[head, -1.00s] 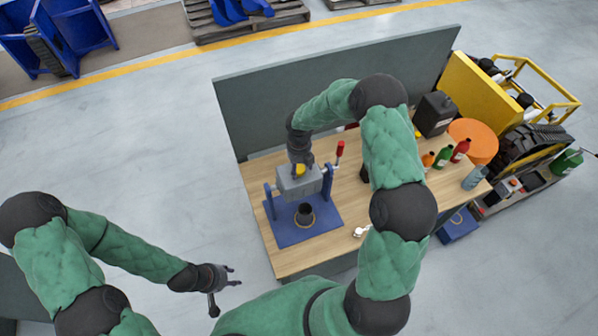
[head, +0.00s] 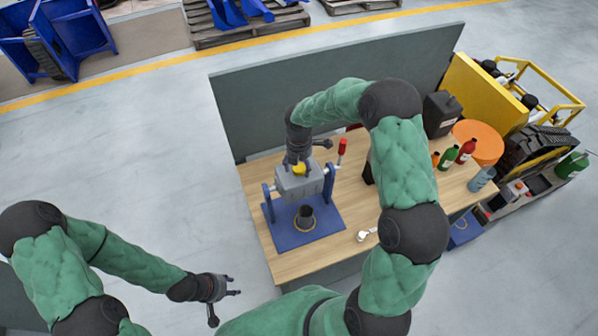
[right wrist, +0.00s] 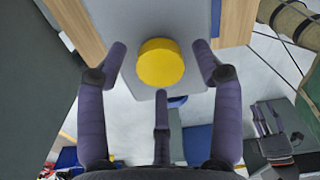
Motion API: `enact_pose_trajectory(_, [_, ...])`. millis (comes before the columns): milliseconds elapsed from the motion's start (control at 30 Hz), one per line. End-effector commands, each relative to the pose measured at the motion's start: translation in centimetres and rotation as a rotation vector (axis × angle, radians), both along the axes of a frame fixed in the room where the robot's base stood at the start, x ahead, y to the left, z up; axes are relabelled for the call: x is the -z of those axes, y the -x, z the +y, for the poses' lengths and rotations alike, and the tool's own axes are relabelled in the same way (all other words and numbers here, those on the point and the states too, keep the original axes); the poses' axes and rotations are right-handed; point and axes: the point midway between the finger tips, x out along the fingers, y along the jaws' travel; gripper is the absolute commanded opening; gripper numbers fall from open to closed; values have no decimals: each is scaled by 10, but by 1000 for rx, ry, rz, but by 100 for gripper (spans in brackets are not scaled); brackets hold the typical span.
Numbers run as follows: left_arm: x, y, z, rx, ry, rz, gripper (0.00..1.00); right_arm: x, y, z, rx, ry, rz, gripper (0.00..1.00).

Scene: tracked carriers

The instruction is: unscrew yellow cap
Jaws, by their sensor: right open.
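The yellow cap (right wrist: 160,63) is round and sits on top of a grey block (head: 301,184) held between two blue posts on a blue base plate (head: 325,223). It also shows in the head view (head: 299,169), partly hidden by my right gripper. My right gripper (head: 298,163) points down just above the cap. In the right wrist view its fingers (right wrist: 160,75) are spread around the cap, apart from it. My left gripper (head: 230,285) hangs off the table at the lower left, its fingers apart and empty.
A red-handled lever (head: 341,150) stands right of the block. A dark cup (head: 305,214) is on the base plate. Bottles (head: 448,157), a black canister (head: 440,114) and a white item (head: 366,234) are on the wooden table (head: 285,262). A grey panel (head: 330,85) stands behind.

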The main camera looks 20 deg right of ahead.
Motion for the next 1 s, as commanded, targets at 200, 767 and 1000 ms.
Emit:
enact_pose_trajectory(200, [18,0,0,0,0,0,40,2,0,0,248,0,-1,67])
enact_pose_trajectory(767, [44,0,0,0,0,0,40,2,0,0,705,0,-2,67])
enact_pose_trajectory(1000, [60,0,0,0,0,0,40,2,0,0,990,0,-2,67])
